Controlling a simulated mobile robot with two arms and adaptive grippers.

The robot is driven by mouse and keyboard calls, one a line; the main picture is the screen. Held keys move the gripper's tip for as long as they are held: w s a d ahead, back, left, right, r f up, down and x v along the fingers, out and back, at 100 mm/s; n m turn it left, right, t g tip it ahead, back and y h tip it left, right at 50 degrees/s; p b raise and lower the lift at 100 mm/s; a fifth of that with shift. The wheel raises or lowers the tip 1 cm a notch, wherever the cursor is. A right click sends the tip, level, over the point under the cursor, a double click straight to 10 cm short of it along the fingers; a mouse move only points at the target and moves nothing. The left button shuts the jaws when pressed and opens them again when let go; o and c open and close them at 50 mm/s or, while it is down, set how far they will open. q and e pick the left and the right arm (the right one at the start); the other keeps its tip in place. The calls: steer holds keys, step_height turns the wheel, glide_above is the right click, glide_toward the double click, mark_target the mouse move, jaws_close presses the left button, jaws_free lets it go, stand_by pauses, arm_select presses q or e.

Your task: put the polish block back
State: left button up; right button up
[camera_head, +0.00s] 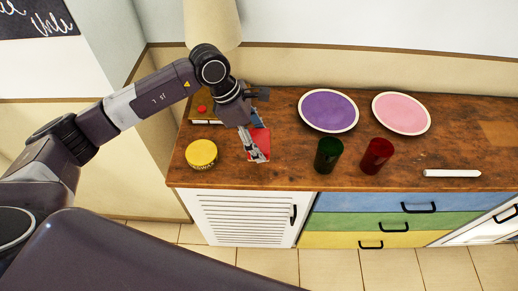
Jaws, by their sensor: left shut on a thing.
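My left gripper (256,152) reaches down over the left part of the wooden cabinet top. It is shut on a red block-like thing (263,138), which shows behind and beside the fingers. This may be the polish block, but no label on it can be read. The fingers hide part of it, and I cannot tell whether it touches the cabinet top. My right gripper does not show.
A yellow round tin (201,154) stands left of the gripper. Books with a small red thing (201,109) on top lie behind it. A purple plate (328,111), a pink plate (401,113), a green cup (328,156), a red cup (376,156) and a white stick (452,173) are to the right.

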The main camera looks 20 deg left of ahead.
arm_select(q)
step_height(320, 180, down, 6)
steer(key=shift+r+p, duration=0.25)
steer(key=shift+p, duration=0.25)
steer(key=shift+f, duration=0.25)
steer(key=o, duration=1.1)
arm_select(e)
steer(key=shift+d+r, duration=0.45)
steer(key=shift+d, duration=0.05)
arm_select(q)
steer(key=shift+r, duration=0.25)
steer(key=b+v, duration=0.3)
steer(key=v, duration=0.8)
steer(key=shift+a+r, duration=0.25)
steer(key=shift+r, duration=0.1)
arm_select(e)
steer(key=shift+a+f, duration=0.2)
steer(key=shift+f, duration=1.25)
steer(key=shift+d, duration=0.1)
